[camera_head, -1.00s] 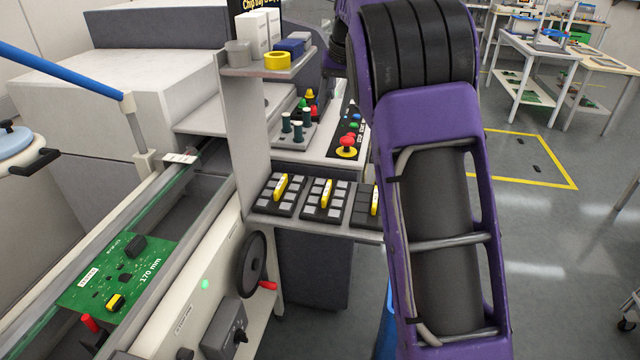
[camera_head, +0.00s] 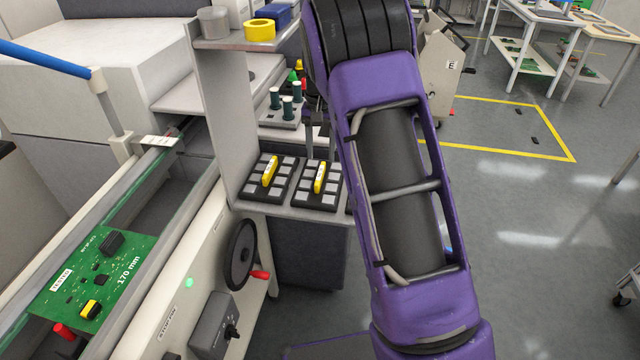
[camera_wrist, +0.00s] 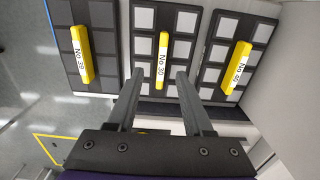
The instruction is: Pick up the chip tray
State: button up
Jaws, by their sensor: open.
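Three black chip trays with yellow handles lie in a row on a shelf in the wrist view. The left tray (camera_wrist: 100,15) has dark pockets. The middle tray (camera_wrist: 175,14) and the right tray (camera_wrist: 252,40) hold pale grey squares. I cannot tell the height gap. In the head view two trays (camera_head: 254,190) (camera_head: 307,194) show; my arm hides the third.
A grey upright panel (camera_head: 220,110) stands left of the trays, with an upper shelf (camera_head: 240,42) holding a yellow roll. Behind the trays is a stand with dark green bobbins (camera_head: 287,106). A conveyor with a green board (camera_head: 90,270) runs at left. Open floor (camera_head: 530,220) lies right.

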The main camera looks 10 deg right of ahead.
aim_at(320, 172)
jog(key=f, duration=0.7)
jog(key=shift+w+f, duration=0.15)
jog(key=shift+w, duration=0.2)
jog(key=shift+c, duration=0.2)
grip_shut()
dwell(0.9)
